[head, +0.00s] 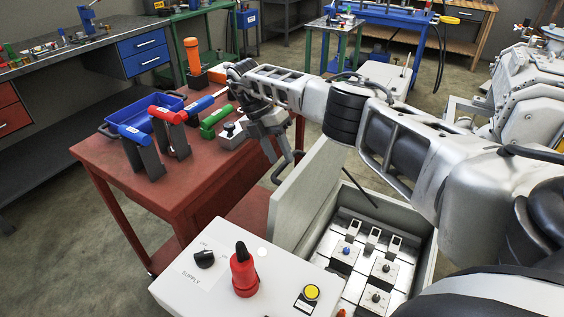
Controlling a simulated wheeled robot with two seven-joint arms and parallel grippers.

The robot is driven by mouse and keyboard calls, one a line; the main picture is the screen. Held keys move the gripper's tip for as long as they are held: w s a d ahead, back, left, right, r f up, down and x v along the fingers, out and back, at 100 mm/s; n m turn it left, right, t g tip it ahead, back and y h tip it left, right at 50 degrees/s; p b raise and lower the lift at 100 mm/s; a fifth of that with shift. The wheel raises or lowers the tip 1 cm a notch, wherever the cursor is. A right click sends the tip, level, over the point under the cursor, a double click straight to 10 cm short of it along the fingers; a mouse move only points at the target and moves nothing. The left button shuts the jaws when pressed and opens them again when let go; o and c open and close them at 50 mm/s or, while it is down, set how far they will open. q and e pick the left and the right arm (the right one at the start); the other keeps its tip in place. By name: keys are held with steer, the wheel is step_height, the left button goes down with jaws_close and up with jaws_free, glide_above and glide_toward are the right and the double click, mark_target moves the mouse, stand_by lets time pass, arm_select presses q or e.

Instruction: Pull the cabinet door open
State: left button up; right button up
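The grey cabinet (424,252) stands open at the lower right. Its light grey door (312,187) is swung out to the left, and the inside shows. A dark curved bar that looks like the door handle (279,172) is at the door's outer side. My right gripper (277,150) reaches in from the right over the cabinet, with its fingers pointing down just above and beside this bar. I cannot tell whether it touches the bar or how far its fingers are apart. My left gripper is not in view.
Inside the cabinet are several switch blocks (383,270). A control box (205,282) with a red knob and yellow button is in front. A red table (120,181) with tools and a blue tray stands close left of the door. Floor is free at the far left.

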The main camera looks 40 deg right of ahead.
steer(key=shift+b+v, duration=0.5)
steer(key=shift+v, duration=1.85)
